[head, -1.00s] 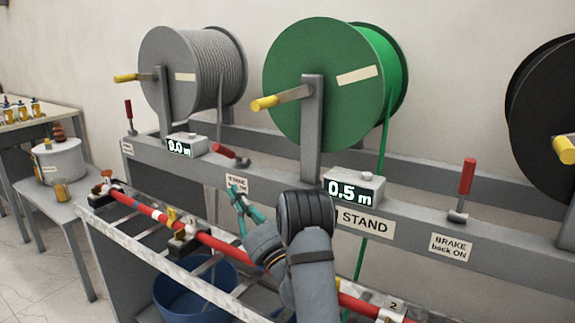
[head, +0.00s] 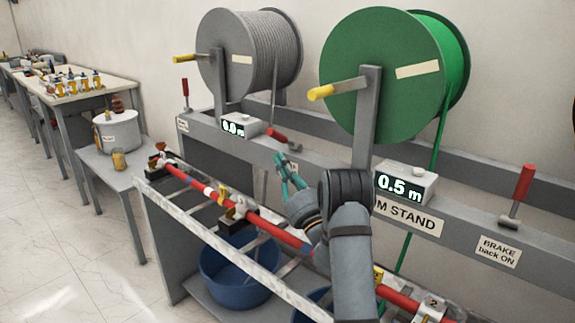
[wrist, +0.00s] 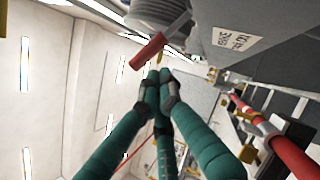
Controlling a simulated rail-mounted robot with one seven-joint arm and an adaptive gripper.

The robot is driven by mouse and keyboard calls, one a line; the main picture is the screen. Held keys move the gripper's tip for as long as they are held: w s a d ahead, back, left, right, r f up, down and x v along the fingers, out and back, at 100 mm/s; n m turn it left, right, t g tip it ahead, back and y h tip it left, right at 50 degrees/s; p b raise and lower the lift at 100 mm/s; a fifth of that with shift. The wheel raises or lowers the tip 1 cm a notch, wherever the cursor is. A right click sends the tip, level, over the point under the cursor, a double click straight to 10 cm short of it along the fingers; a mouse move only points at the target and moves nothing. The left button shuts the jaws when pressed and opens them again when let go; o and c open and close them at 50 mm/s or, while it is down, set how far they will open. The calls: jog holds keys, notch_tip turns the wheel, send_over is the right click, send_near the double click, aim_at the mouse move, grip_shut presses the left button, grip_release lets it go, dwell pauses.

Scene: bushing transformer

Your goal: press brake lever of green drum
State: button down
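The green drum (head: 365,75) stands on the grey stand, with a yellow-handled crank on its face. A red brake lever (head: 277,135) at its lower left lies tilted over on the beam; the other red levers stand upright. My gripper (head: 282,164) is just in front of and below this lever. In the wrist view the red lever (wrist: 148,50) shows just beyond the teal fingertips (wrist: 160,78). The fingers are together and hold nothing. I cannot tell whether they touch the lever.
The grey drum (head: 250,55) stands left. Displays read 0.0 m (head: 236,126) and 0.5 m (head: 402,184). Another upright brake lever (head: 523,183) is at right. A red pole (head: 280,236) on a rack runs below my arm. A blue tub (head: 238,278) is underneath.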

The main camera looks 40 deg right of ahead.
aim_at(283, 139)
jog(key=shift+p+x, duration=0.6)
jog(key=shift+x, duration=1.3)
jog(key=shift+r+p, duration=0.15)
jog(key=shift+p, duration=0.15)
jog(key=shift+r+m+h+p, duration=0.25)
jog(key=shift+m+h+p, duration=0.2)
jog(key=shift+p, duration=0.3)
